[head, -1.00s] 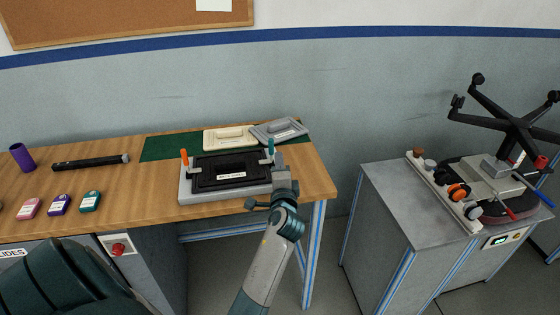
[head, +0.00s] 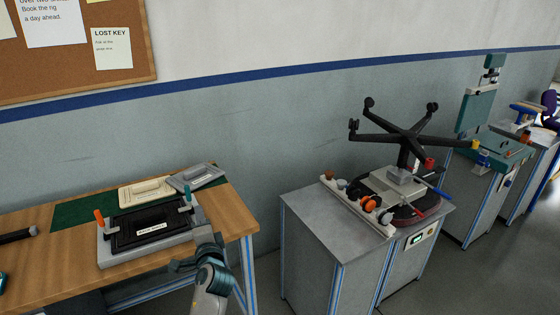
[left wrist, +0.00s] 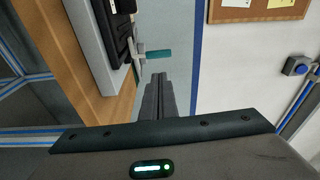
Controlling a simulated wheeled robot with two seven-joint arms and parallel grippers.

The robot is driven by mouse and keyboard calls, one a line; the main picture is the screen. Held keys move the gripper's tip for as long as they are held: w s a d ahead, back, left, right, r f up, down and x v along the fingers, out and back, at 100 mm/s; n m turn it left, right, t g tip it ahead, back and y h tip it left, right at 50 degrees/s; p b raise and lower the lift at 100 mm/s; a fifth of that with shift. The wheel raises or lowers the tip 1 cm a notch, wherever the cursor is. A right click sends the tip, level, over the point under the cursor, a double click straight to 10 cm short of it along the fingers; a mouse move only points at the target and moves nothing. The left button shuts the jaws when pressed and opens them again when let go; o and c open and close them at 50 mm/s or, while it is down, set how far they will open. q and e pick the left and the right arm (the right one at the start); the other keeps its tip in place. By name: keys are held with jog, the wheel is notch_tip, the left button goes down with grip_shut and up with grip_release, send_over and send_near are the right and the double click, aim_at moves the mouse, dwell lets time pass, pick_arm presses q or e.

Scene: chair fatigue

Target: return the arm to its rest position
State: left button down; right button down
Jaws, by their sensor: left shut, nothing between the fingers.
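My left arm rises from the bottom of the head view. Its gripper (head: 203,234) is at the right end of the black-and-grey fixture (head: 150,228), near the bench's right edge. In the left wrist view the dark fingers (left wrist: 158,92) are together with nothing between them. The fixture's teal handle (left wrist: 158,53) shows just beyond the fingertips there, and it stands up at the fixture's right end in the head view. I cannot tell whether the gripper touches the fixture. My right gripper is not in view.
An orange handle (head: 99,217) stands at the fixture's left end. A gap separates the wooden bench (head: 232,222) from a grey cabinet (head: 310,222) bearing an upturned black chair base (head: 405,140).

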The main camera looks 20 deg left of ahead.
pick_arm(q)
jog(key=s+d+f+n+g+h, duration=0.25)
jog(key=s+d+f, duration=0.25)
jog(key=s+f, duration=0.35)
jog(key=s+d+f+n+g+h, duration=0.2)
jog(key=s+d+f+n+h, duration=0.15)
jog(key=s+d+f, duration=0.4)
jog(key=s+d+f+g+h, duration=0.2)
jog(key=s+d, duration=0.2)
jog(key=s, duration=0.4)
jog(key=s+d+f+n+g+h, duration=0.1)
jog(key=s+d+f+g+h, duration=0.15)
jog(key=s, duration=0.45)
jog(key=s+d+f+g+h, duration=0.1)
jog(key=s+d+h, duration=0.1)
jog(key=s+d, duration=0.45)
notch_tip(320, 180, down, 28)
jog(key=s+a+g, duration=0.1)
jog(key=s+a, duration=0.1)
jog(key=s+a+f+g+b, duration=0.1)
jog(key=s+a+f, duration=0.2)
jog(key=s+f, duration=1.5)
jog(key=shift+f+g+y, duration=0.3)
jog(key=shift+f+y, duration=0.05)
jog(key=shift+f, duration=0.15)
jog(key=shift+s, duration=0.1)
